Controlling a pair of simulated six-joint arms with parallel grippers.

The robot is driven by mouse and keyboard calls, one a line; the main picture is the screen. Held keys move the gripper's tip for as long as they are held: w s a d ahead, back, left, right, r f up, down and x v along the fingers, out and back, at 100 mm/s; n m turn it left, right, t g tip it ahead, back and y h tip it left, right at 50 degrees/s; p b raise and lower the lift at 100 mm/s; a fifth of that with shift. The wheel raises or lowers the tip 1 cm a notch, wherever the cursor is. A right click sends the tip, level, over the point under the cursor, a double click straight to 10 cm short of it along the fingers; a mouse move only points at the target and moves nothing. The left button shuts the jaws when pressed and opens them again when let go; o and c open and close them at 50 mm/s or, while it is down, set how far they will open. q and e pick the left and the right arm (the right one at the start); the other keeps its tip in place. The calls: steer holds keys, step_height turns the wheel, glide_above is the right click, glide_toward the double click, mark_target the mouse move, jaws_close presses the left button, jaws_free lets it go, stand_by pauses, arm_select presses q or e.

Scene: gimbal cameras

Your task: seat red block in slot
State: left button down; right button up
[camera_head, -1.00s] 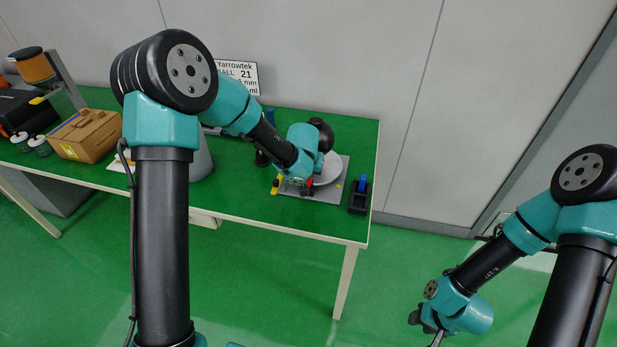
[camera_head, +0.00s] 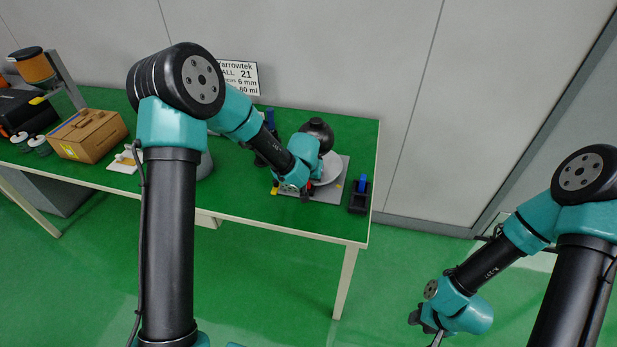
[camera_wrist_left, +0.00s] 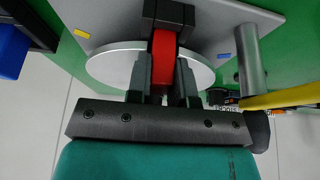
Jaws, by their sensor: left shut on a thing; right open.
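The red block (camera_wrist_left: 163,52) is between the fingers of my left gripper (camera_wrist_left: 163,72), which is shut on it. In the left wrist view the block's far end meets a black holder (camera_wrist_left: 168,14); I cannot tell whether it is inside the slot or just against it. A round silver disc (camera_wrist_left: 110,66) lies behind the fingers, above a grey plate (camera_wrist_left: 105,20). In the head view my left gripper (camera_head: 304,192) is over the front of this plate, with the block mostly hidden. My right gripper (camera_head: 435,331) is open and empty, away from the table.
A black holder with a blue block (camera_head: 361,186) stands right of the plate, near the table's right edge. A yellow bar (camera_wrist_left: 280,97) and a grey post (camera_wrist_left: 252,65) are close to the right of my left gripper. A cardboard box (camera_head: 90,136) stands far left.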

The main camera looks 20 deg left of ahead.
arm_select(q)
steer(key=shift+f, duration=0.15)
steer(key=c, duration=1)
jaws_free()
steer(key=v, duration=1.2)
steer(key=shift+s, duration=0.1)
